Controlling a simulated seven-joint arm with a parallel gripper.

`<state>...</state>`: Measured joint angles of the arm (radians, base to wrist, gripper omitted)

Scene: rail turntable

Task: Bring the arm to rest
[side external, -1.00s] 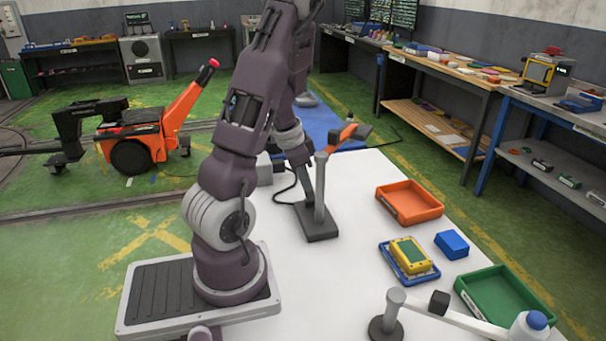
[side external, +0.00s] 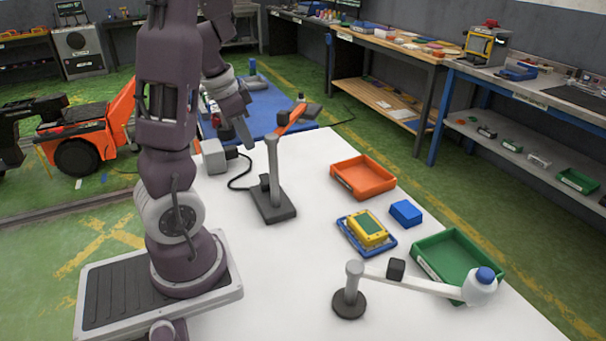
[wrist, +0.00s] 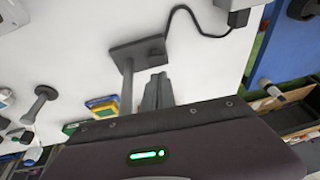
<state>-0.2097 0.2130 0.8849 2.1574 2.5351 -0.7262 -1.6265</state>
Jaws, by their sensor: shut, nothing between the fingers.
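My gripper (side external: 244,132) is in the side view at the end of my arm, which bends over at the top left. It hangs above the far left part of the white table (side external: 320,245), left of a grey post on a dark base (side external: 272,200). In the wrist view its two dark fingers (wrist: 157,88) are together with nothing between them. The post's dark base (wrist: 138,52) lies beyond the fingertips there. Whether the fingers are clear of the post in depth is hard to tell.
An orange tray (side external: 363,177), a yellow device (side external: 367,229) on a blue tray, a blue block (side external: 406,213) and a green tray (side external: 457,262) stand on the right. A jointed lamp-like arm (side external: 425,285) is in front. The table's middle is clear.

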